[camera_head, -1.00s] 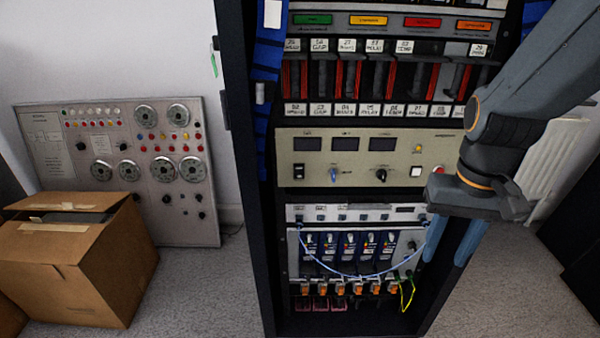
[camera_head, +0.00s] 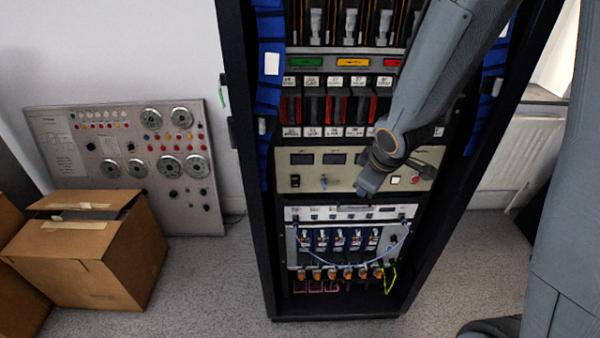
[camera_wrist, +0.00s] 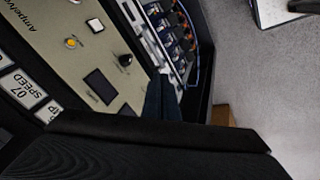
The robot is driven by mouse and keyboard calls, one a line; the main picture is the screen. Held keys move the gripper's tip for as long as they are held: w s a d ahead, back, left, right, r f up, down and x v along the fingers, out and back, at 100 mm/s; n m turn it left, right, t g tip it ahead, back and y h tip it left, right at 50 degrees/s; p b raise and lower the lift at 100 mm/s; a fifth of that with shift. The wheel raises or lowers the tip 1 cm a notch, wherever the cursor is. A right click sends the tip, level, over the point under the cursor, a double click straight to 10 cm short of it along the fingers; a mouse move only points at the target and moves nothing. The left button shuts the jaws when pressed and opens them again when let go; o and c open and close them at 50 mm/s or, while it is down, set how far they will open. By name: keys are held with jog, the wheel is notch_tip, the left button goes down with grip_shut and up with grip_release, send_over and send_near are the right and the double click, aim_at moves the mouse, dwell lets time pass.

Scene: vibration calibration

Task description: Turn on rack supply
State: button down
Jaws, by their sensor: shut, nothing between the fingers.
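The rack supply is a beige panel (camera_head: 345,182) in the black rack, with dark displays, a small blue knob (camera_head: 323,182) and a black rocker switch (camera_head: 295,181) at its lower left. My gripper (camera_head: 367,185) is shut and empty in front of the panel's middle, to the right of the rocker switch. My gripper and arm hide the third display and the black knob in the head view. In the wrist view, the panel (camera_wrist: 60,68) shows a display, a black knob (camera_wrist: 125,60) and a yellow light. My dark fingers (camera_wrist: 160,98) appear beside it; contact cannot be told.
Below the panel is a unit with blue modules (camera_head: 340,240) and a looping cable. Above are labelled red-and-black slots (camera_head: 328,108). Blue straps line the rack's sides. A cardboard box (camera_head: 90,250) and a gauge board (camera_head: 130,150) stand left. Floor in front is partly clear.

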jog(key=a+r+n+y+p, duration=0.2)
jog(key=a+n+p, duration=0.3)
jog(key=a, duration=0.7)
jog(key=shift+a+r+n+y, duration=0.2)
jog(key=shift+r+n+y, duration=0.15)
jog(key=shift+n+y, duration=0.4)
jog(key=p, duration=0.3)
send_near(299, 186)
jog(key=a+f, duration=0.2)
jog(key=f, duration=0.1)
jog(key=a+f, duration=0.1)
jog(key=f, duration=0.1)
jog(key=shift+w+a, duration=0.1)
jog(key=shift+a, duration=0.05)
jog(key=shift+w+f+p, duration=0.15)
jog(key=shift+w+p, duration=0.3)
jog(key=shift+w, duration=0.25)
jog(key=shift+w, duration=0.1)
